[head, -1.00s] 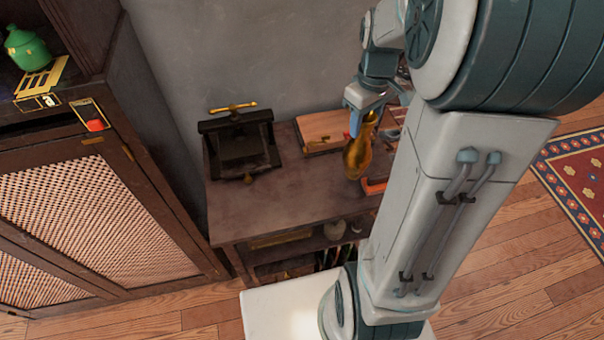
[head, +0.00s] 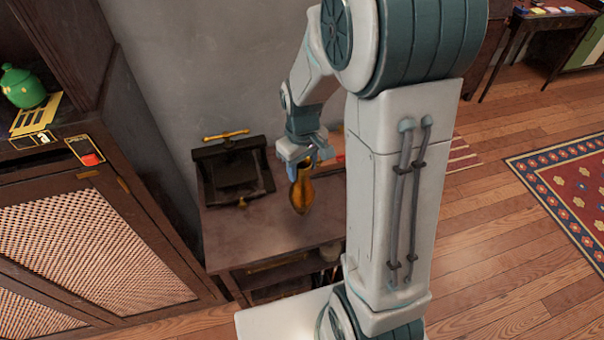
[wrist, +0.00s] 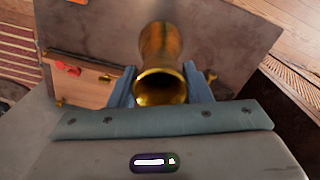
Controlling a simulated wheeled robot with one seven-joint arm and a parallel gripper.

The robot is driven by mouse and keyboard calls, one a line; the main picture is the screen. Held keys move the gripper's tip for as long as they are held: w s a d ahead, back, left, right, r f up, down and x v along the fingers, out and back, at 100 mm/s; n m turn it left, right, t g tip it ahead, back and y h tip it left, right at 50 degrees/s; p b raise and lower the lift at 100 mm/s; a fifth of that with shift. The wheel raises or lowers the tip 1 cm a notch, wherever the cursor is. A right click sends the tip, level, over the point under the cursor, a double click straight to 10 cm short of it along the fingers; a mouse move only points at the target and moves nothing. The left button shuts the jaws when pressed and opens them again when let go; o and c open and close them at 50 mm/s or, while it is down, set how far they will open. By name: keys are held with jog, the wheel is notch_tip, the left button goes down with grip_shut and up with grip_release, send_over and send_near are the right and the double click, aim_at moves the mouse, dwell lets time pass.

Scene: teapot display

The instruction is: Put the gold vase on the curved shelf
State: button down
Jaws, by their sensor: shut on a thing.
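The gold vase (head: 301,190) hangs upright below my gripper (head: 302,165), over the top of a low dark table (head: 265,235). In the wrist view the vase (wrist: 162,88) sits between the two blue fingers, its open mouth toward the camera. My gripper (wrist: 162,90) is shut on it near the neck. The vase looks raised above the table top, but the exact gap is hard to tell. I cannot identify a curved shelf in these frames.
A black press with a gold handle (head: 232,170) stands on the table's left. A dark cabinet with lattice doors (head: 85,245) stands at left, with a green jar (head: 22,88) on it. A patterned rug (head: 570,180) lies on open wooden floor at right.

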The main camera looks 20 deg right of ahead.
aim_at(302, 188)
jog(key=shift+f+p, duration=0.35)
jog(key=shift+f, duration=1.6)
jog(key=shift+f, duration=0.25)
jog(key=c, duration=0.7)
grip_release()
jog(key=shift+r, duration=0.1)
jog(key=shift+c, duration=0.2)
